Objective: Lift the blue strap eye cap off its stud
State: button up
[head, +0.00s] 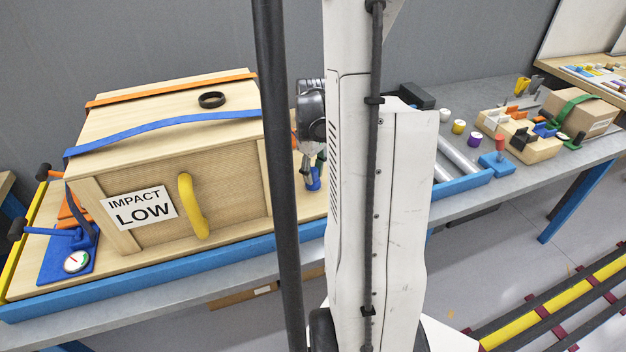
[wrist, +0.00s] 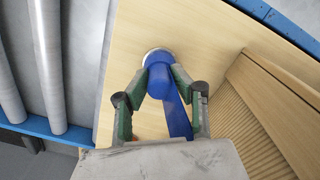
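The blue strap eye cap (wrist: 159,80) shows in the wrist view, with a pale round ring (wrist: 158,56) at its far end against the wooden base. The stud itself is hidden. A flat blue strap (wrist: 178,118) runs from the cap down towards my gripper's palm. My gripper (wrist: 160,77) has its green fingers on both sides of the cap, with the tips seeming to touch it. In the head view, my gripper (head: 308,165) is low beside the crate's right end, above the blue cap (head: 313,180), partly hidden by my column.
A wooden crate (head: 230,175) with a yellow handle (head: 193,207), blue strap (head: 165,126) and orange strap (head: 180,87) stands close left of my gripper. A blue pallet edge (head: 190,275) runs along the front. Grey pipes (head: 458,157) lie to the right.

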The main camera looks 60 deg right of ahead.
aim_at(313, 169)
grip_shut()
jog(key=shift+r+p, duration=1.5)
jog(key=shift+r, duration=1.05)
